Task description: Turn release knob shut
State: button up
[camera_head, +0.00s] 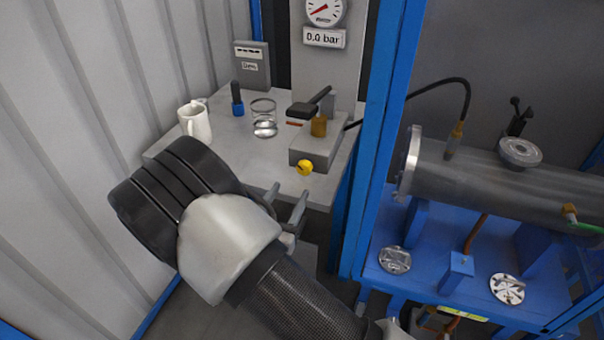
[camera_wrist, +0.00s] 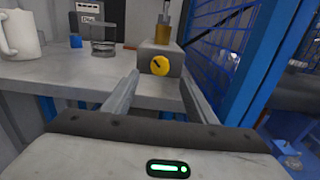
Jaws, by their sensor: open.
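The release knob (camera_head: 305,168) is a small round yellow knob with a dark mark. It sits on the front face of a grey block (camera_head: 313,147) that stands on the grey bench. In the wrist view the knob (camera_wrist: 160,65) shows ahead of my fingers, a little right of the middle between them, its dark mark slanted. My gripper (camera_head: 288,208) is open and empty, in front of the bench edge and apart from the knob. Its two fingers also show in the wrist view (camera_wrist: 157,88). A brass part (camera_head: 319,125) and a black lever (camera_head: 312,103) are on top of the block.
A white mug (camera_head: 195,121), a blue-based bottle (camera_head: 237,100) and a glass jar (camera_head: 263,108) stand on the bench (camera_head: 230,150) to the left. A blue post (camera_head: 383,130) rises close on the right. A gauge (camera_head: 325,11) above reads "0.0 bar". A steel cylinder (camera_head: 490,180) lies beyond the post.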

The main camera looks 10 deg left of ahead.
aim_at(304, 170)
jog(key=w, duration=0.3)
jog(key=w+d, duration=0.1)
jog(key=w, duration=0.2)
jog(key=w+b, duration=0.1)
jog(key=w, duration=0.2)
jog(key=shift+w+d, duration=0.2)
jog(key=c, duration=1.1)
jog(key=shift+o, duration=0.2)
jog(key=m+b, duration=0.1)
jog(key=m, duration=0.1)
jog(key=m+b, duration=0.2)
jog(key=m, duration=0.1)
jog(key=shift+d+f, duration=0.15)
jog(key=shift+f, duration=0.05)
jog(key=shift+m+b, duration=1.5)
jog(key=shift+m, duration=0.5)
jog(key=shift+r, duration=0.1)
